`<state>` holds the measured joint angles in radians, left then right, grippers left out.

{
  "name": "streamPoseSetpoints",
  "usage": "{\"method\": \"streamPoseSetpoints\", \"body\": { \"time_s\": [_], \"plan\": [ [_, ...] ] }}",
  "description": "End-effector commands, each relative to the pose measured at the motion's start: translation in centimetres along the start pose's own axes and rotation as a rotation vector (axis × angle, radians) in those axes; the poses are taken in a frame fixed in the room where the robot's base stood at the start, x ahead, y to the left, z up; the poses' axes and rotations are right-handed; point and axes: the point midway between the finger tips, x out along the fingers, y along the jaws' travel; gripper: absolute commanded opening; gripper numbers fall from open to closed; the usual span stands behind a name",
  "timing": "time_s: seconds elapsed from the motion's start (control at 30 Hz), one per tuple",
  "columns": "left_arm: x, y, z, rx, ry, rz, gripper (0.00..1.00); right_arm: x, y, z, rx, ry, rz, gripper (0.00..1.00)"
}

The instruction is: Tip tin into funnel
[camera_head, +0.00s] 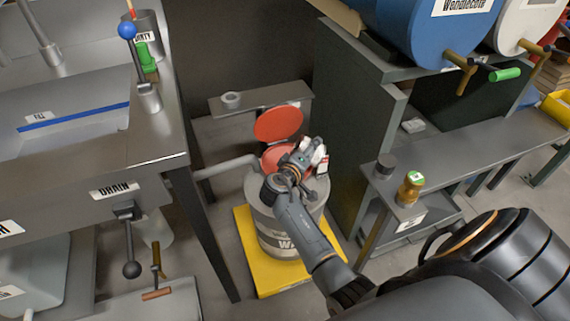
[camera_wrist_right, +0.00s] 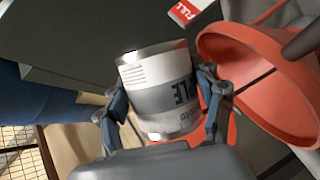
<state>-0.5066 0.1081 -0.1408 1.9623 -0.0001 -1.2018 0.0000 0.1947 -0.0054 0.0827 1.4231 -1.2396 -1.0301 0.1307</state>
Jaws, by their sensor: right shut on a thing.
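My right gripper (camera_head: 306,154) is above the drum's red funnel (camera_head: 273,159) in the head view. In the right wrist view the gripper (camera_wrist_right: 163,108) is shut on a white and grey tin (camera_wrist_right: 158,88), with one finger along each side. A large red rim (camera_wrist_right: 270,85) is close on the right in the wrist view. The gripper hides part of the funnel. My left gripper is not in view.
The grey drum (camera_head: 275,232) stands on a yellow platform (camera_head: 246,237). A steel sink bench (camera_head: 150,150) is to the left, with a drain lever. A dark rack (camera_head: 350,110) and a shelf (camera_head: 470,145) with a brass-coloured weight-like item (camera_head: 410,189) are to the right.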

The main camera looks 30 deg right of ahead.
Motion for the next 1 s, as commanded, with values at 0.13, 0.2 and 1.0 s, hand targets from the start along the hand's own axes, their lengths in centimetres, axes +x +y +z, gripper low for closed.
{"method": "streamPoseSetpoints", "body": {
  "time_s": [0.13,0.2,1.0],
  "plan": [
    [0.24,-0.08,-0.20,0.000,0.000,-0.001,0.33,-0.03,0.14,-0.09,-0.012,-0.001,0.006,0.31],
    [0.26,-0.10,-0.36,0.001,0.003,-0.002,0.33,-0.04,0.18,-0.10,-0.017,-0.002,0.009,0.31],
    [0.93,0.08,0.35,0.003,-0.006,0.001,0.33,-0.14,0.43,-0.26,-0.072,-0.010,0.031,0.31]
  ]
}}
